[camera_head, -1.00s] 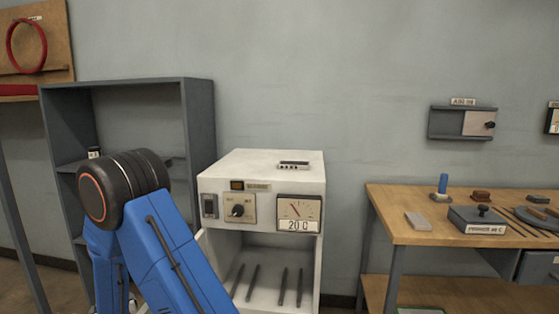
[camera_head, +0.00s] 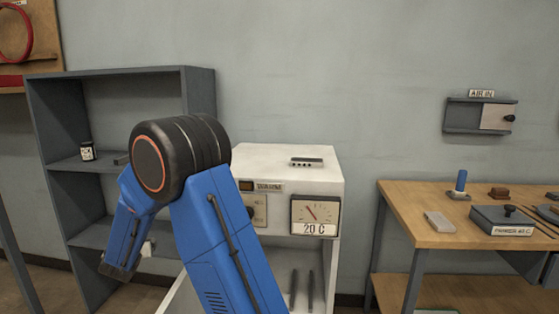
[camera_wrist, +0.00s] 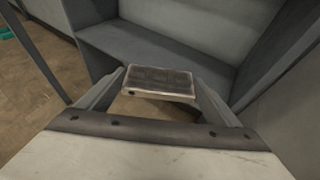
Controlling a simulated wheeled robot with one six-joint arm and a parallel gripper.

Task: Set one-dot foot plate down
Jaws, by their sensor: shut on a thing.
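The one-dot foot plate (camera_wrist: 158,80) is a small flat block with a dark textured top and a paler front edge, which carries one dark dot. In the wrist view it sits between the two fingers of my gripper (camera_wrist: 160,90), which is shut on it. The grey shelf unit (camera_head: 45,160) stands behind my arm in the head view. In the wrist view, grey boards (camera_wrist: 165,45) that look like this unit lie beyond the plate. Brown floor shows below the plate, and I see no contact with a board. My arm hides part of the unit.
The white warming cabinet (camera_head: 270,157) has a small dotted block (camera_head: 306,162) on top. A wooden bench (camera_head: 410,235) with a pale block (camera_head: 438,222) is at right.

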